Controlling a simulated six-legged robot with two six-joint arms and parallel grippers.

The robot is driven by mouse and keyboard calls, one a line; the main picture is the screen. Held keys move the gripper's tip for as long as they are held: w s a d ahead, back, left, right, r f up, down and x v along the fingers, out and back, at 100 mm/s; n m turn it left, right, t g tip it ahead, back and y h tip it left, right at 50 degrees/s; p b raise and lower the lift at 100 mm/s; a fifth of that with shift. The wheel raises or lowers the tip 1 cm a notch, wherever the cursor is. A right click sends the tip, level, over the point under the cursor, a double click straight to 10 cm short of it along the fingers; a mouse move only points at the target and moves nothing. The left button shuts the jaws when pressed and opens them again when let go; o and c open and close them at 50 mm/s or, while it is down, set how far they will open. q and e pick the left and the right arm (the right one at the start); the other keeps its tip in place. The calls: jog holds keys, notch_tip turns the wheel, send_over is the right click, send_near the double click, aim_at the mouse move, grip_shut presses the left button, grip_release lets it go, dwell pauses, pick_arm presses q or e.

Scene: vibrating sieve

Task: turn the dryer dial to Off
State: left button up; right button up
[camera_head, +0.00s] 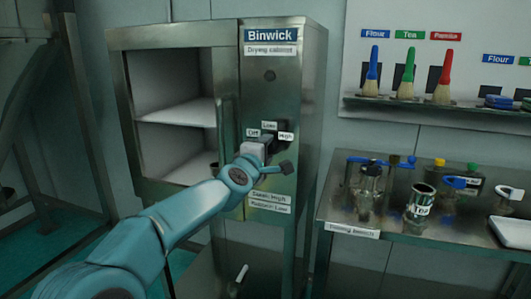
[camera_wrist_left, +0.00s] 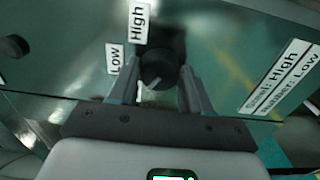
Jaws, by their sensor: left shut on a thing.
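The drying cabinet (camera_head: 312,85) has a "Binwick" sign and a dial panel on its front. In the left wrist view the black round dial (camera_wrist_left: 158,68) sits between the two fingers of my left gripper (camera_wrist_left: 155,88), which is shut on it. A short pale mark on the dial points to the lower left of that view, and the "Low" (camera_wrist_left: 115,58) and "High" (camera_wrist_left: 139,22) labels lie beyond it. In the head view my left gripper (camera_head: 262,148) is at the panel below the "Off" (camera_head: 252,133) label and mostly hides the dial. My right gripper is not in view.
The cabinet's shelved compartment (camera_head: 175,110) is left of the panel, with a vertical handle (camera_head: 226,125) between. A bench (camera_head: 395,245) at the right holds metal jars and a white tray (camera_head: 512,231). Brushes (camera_head: 407,75) stand on a wall shelf above it.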

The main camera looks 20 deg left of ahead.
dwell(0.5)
pick_arm(q)
jog(key=o, duration=1)
jog(key=shift+o, duration=0.2)
jog(key=shift+s, duration=0.1)
jog(key=s+b, duration=0.3)
jog(key=s, duration=1.3)
jog(key=shift+a, duration=0.3)
